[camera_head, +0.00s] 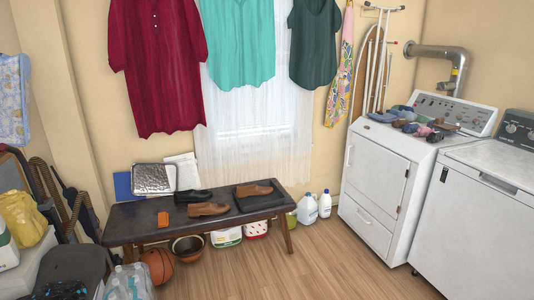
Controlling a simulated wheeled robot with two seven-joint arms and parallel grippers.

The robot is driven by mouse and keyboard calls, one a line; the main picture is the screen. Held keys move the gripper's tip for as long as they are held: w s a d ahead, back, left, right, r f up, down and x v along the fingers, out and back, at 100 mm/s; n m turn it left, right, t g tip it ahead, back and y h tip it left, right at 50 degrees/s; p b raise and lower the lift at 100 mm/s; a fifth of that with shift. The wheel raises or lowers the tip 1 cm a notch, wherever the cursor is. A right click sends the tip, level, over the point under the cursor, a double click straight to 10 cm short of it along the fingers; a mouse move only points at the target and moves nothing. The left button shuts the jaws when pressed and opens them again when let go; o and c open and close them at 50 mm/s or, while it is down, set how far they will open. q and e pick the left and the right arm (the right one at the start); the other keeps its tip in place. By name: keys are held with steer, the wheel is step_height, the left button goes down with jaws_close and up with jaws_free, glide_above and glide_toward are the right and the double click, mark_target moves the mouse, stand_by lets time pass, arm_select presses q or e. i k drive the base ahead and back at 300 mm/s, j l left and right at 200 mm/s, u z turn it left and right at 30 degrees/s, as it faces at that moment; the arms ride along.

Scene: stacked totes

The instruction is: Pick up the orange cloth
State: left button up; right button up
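A small orange item (163,219), which looks like the orange cloth folded into a compact block, lies on the left part of the dark bench (130,221). It is too small to make out its weave or folds. A brown shoe (208,209) lies just right of it, apart from it. Neither of my grippers shows in the head view.
Another brown shoe sits on a black tray (262,202) on the bench; a dark shoe (192,196) and a silver tray (154,178) are behind. A basketball (158,265) and bowl (188,247) are below. Wooden floor (290,270) is open at front right, before the white dryer (375,180).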

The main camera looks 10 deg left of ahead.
mark_target(162, 219)
steer(key=i+l+u, duration=0.1)
steer(key=i+u, duration=0.4)
steer(key=i, duration=1.15)
steer(key=i+l+u, duration=0.1)
steer(key=i+u, duration=0.3)
steer(key=i+l+u, duration=0.2)
steer(key=u, duration=0.2)
steer(key=i+l+u, duration=0.4)
steer(key=j, duration=0.1)
